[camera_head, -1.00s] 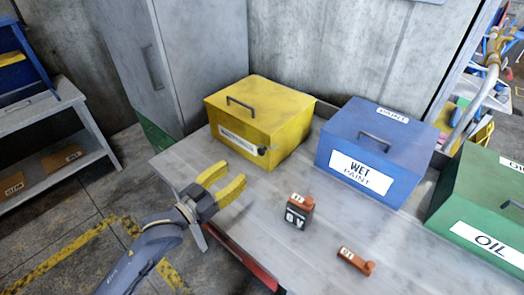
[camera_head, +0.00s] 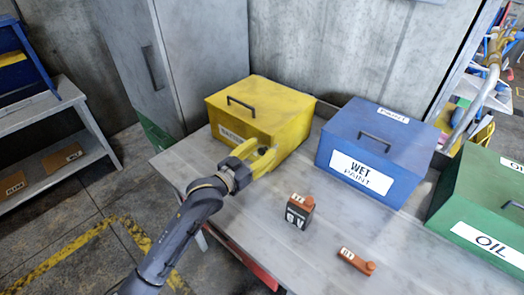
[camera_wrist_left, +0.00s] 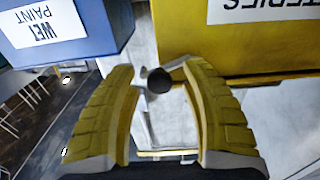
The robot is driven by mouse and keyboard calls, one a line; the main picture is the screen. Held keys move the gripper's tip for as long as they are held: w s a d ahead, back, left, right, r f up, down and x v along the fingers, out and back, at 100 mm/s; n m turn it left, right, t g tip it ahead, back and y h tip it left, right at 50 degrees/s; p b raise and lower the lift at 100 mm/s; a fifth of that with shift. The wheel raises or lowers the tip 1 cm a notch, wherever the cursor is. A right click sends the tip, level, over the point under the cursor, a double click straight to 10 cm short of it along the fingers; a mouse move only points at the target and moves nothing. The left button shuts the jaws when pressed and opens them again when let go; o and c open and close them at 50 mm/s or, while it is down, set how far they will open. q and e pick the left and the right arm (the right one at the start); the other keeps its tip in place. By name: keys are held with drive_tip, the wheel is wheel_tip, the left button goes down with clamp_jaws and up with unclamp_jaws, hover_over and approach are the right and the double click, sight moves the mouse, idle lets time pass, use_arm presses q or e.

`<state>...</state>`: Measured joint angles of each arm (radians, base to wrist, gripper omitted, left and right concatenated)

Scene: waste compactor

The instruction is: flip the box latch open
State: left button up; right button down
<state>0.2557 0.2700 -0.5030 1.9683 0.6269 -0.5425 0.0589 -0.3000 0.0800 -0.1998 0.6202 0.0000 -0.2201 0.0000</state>
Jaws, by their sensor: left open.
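A yellow box (camera_head: 262,105) with a dark top handle stands at the back left of the metal table. Its latch (camera_wrist_left: 159,80) shows in the left wrist view as a dark round knob on a short metal piece, between my fingertips. My left gripper (camera_head: 262,160) is open at the front face of the yellow box, with its yellow fingers (camera_wrist_left: 160,75) on either side of the knob. I cannot tell whether they touch it. In the head view the gripper hides the latch and part of the label. My right gripper is not in view.
A blue wet paint box (camera_head: 377,150) stands right of the yellow box, and a green oil box (camera_head: 485,205) is at the far right. A small black-and-orange block (camera_head: 298,212) and an orange piece (camera_head: 357,261) lie on the table (camera_head: 225,205). A grey cabinet (camera_head: 170,60) stands behind.

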use_arm(q)
drive_tip(key=shift+c, duration=0.3)
clamp_jaws()
idle(0.4)
